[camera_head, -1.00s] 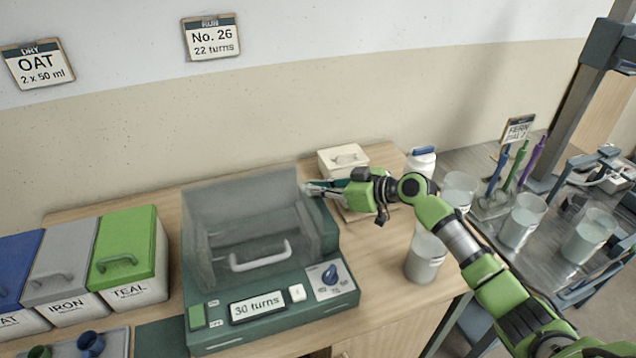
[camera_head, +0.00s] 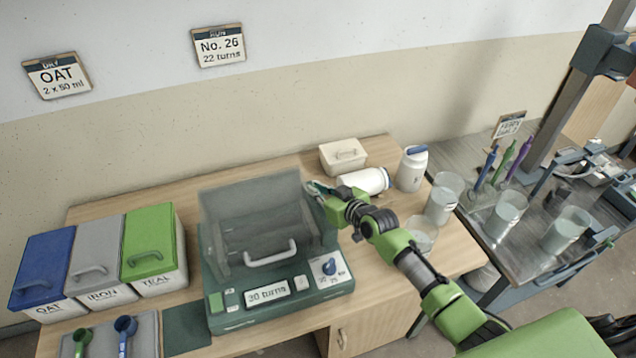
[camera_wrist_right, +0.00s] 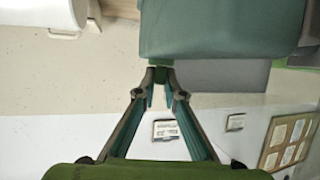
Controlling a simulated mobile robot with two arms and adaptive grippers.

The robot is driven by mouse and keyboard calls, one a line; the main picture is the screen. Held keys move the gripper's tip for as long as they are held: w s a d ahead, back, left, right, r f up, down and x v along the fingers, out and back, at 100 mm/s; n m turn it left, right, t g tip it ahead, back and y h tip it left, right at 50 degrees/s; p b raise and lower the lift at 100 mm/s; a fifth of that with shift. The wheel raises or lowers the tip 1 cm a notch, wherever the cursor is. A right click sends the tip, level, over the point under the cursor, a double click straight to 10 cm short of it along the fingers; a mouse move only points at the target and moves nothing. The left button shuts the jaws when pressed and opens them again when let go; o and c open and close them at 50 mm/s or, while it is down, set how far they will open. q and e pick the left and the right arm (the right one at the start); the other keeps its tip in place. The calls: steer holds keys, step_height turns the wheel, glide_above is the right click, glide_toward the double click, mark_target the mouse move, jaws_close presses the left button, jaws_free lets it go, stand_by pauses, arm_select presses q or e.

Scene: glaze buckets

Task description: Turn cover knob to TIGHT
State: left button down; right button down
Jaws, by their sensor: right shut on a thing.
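The green mixing machine (camera_head: 222,315) stands on the wooden bench with its clear cover (camera_head: 225,225) and a white handle (camera_head: 271,253). My right gripper (camera_head: 318,188) is at the upper right side of the machine, beside the cover. In the right wrist view its fingertips (camera_wrist_right: 160,82) are shut on a small green cover knob (camera_wrist_right: 160,74) at the edge of the teal housing (camera_wrist_right: 220,30). The knob's markings and its setting cannot be read. A separate blue dial (camera_head: 329,266) sits on the front panel beside a display reading 30 turns. My left gripper is not in view.
A white jar (camera_head: 365,181) lies on its side behind my right gripper; another (camera_head: 412,168) stands upright. A cream lidded box (camera_head: 343,155) is at the back. Clear beakers (camera_head: 443,198) stand to the right. Lidded bins (camera_head: 150,240) stand left of the machine.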

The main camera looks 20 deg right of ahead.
stand_by(0.4)
steer(key=c, duration=2.1)
jaws_free()
steer(key=shift+c, duration=0.2)
steer(key=v, duration=1.2)
steer(key=shift+f, duration=0.1)
